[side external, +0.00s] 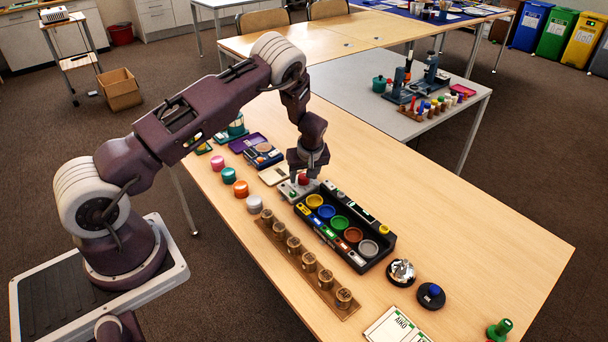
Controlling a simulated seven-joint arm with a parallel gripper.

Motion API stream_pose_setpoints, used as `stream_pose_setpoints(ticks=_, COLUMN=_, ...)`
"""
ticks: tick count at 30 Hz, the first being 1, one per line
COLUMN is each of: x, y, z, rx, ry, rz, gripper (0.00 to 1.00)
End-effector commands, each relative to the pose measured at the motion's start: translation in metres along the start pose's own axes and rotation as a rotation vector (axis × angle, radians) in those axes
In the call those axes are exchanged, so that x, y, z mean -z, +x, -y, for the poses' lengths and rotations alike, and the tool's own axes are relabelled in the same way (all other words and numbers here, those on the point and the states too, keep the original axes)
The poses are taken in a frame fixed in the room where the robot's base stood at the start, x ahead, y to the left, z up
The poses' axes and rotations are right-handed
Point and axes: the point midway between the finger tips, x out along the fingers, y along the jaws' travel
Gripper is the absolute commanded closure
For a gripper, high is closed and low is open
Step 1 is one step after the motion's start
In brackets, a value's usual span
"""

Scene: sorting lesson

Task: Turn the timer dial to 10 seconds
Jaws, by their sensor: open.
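My gripper (307,168) is open and points down over the table, just above and behind a small pale box with a red round part (303,178). The box (288,190) sits at the far end of the black tray. The red part may be the timer dial, but its markings are too small to read. My fingers are close to it; I cannot tell whether they touch it. A blue-and-dark device (263,154) with a round part on top lies further back to the left; I cannot tell what it is.
A black tray (378,256) holds several coloured round cups. A silver bell (402,271) and blue button (434,291) stand nearer.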

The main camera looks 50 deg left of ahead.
Motion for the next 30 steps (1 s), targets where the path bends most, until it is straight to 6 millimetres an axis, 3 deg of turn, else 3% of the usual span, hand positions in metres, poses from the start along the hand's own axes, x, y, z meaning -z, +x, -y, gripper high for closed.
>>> stream_pose_setpoints(ticks=2, x=0.0, y=-0.0003, z=0.0, rx=0.0, ry=0.0, rz=0.0, gripper=0.48)
stream_pose_setpoints(ticks=10, x=-0.0002, y=-0.0006, z=0.0, rx=0.0, ry=0.0, rz=0.001, gripper=1.0)
stream_pose_setpoints(ticks=20, x=0.0, y=-0.0007, z=0.0006, rx=-0.014, ry=0.033, rz=0.002, gripper=1.0)
stream_pose_setpoints(ticks=30, x=0.0003, y=-0.0003, z=0.0027, rx=-0.105, ry=0.252, rz=0.003, gripper=1.0)
